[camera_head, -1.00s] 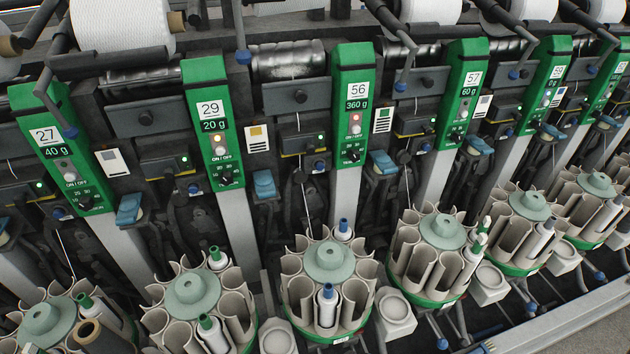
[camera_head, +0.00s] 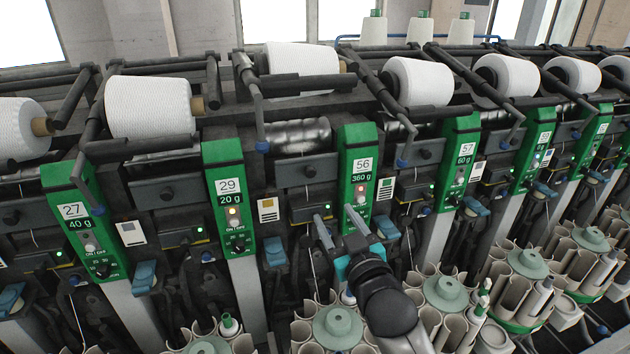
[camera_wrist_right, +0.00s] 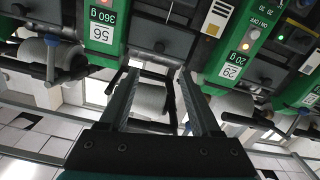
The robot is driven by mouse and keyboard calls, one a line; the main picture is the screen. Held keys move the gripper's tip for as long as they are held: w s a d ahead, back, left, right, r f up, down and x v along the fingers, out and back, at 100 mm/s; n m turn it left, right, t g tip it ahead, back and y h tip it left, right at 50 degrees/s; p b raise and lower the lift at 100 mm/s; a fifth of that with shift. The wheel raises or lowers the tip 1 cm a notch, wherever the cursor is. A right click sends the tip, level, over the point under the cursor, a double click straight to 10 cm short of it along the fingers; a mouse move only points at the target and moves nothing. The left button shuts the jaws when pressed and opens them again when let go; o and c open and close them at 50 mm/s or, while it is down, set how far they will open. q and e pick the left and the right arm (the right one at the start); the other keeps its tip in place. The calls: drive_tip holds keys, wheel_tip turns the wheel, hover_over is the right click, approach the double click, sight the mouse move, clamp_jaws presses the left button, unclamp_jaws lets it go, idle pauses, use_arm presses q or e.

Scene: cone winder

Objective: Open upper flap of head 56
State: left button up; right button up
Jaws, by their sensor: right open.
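Head 56 has a green panel (camera_head: 360,160) with a "56" label, a 360 g display and a lit button. To its left, between panels 29 and 56, is a dark grey flap (camera_head: 290,174) with a round knob; it looks shut. My right gripper (camera_head: 335,215) is open and empty, below the flap and in front of the panel's lower part. In the right wrist view the picture is upside down; the flap (camera_wrist_right: 165,42) shows beyond and between the open fingers (camera_wrist_right: 158,75), apart from them. My left gripper is not in view.
White yarn cones, such as one above head 56 (camera_head: 300,62), sit on dark arms. A dark bar (camera_head: 300,84) crosses above the flap. A small box with a green light (camera_head: 318,210) is below it. Round magazines (camera_head: 338,325) stand at the bottom.

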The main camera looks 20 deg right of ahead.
sight(311, 174)
drive_tip(key=w, duration=1.5)
drive_tip(key=shift+w+r, duration=0.15)
drive_tip(key=shift+r, duration=0.05)
clamp_jaws()
idle(0.4)
idle(0.9)
